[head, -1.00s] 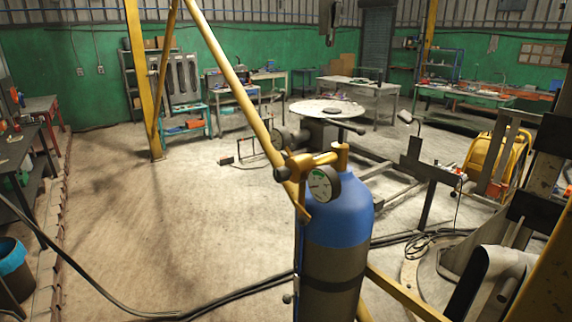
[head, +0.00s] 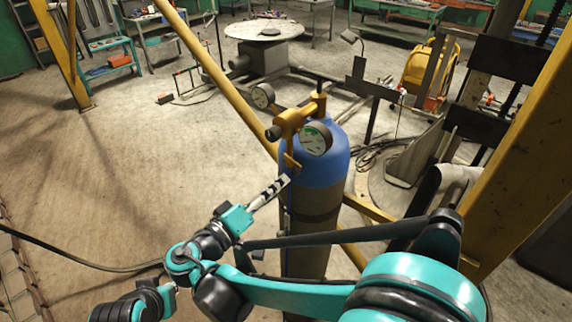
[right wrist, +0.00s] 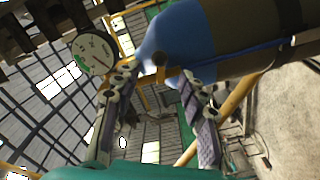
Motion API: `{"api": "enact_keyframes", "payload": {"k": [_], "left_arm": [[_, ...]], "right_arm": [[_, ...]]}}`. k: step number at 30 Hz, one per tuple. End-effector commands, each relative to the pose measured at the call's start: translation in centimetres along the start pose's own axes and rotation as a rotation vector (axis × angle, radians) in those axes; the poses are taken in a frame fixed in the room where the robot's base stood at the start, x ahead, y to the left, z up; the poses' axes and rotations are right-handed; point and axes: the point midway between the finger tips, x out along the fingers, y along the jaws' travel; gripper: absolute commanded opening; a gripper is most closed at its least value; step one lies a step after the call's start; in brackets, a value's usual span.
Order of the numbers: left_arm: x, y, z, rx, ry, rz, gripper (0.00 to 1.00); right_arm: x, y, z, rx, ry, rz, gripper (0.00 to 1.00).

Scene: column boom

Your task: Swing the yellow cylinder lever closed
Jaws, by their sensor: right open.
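The blue-topped gas cylinder (head: 322,165) stands upright near the middle of the head view. A yellow regulator with round gauges sits at its top. A short yellow lever (head: 291,163) hangs at the regulator's left side, just above my right gripper (head: 284,182). In the right wrist view, my right gripper (right wrist: 158,78) is open, its two fingers spread apart. The yellow lever (right wrist: 166,73) shows in the gap near the fingertips, with the cylinder's blue top (right wrist: 185,40) behind. I cannot tell whether a finger touches the lever. My left gripper is not in view.
A gauge (head: 316,139) faces me close above the gripper. A yellow slanted pole (head: 215,75) passes behind the cylinder. A large yellow post (head: 530,150) stands at the right. A round table (head: 265,29) is farther back. The floor left of the cylinder is clear.

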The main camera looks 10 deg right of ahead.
Motion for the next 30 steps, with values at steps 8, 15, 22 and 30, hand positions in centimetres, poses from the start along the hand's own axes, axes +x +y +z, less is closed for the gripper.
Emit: {"api": "enact_keyframes", "payload": {"k": [8,15,22,30], "left_arm": [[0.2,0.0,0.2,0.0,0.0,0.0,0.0],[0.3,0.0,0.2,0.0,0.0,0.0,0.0],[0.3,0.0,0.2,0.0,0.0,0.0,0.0],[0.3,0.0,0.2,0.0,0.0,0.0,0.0]], "right_arm": [[4.3,0.0,0.2,-0.001,-0.004,0.004,0.42],[7.2,0.0,0.1,-0.001,-0.002,0.001,0.42],[7.6,0.0,0.1,-0.002,-0.001,0.0,0.42],[7.5,0.0,0.1,-0.002,-0.001,-0.001,0.0]]}}
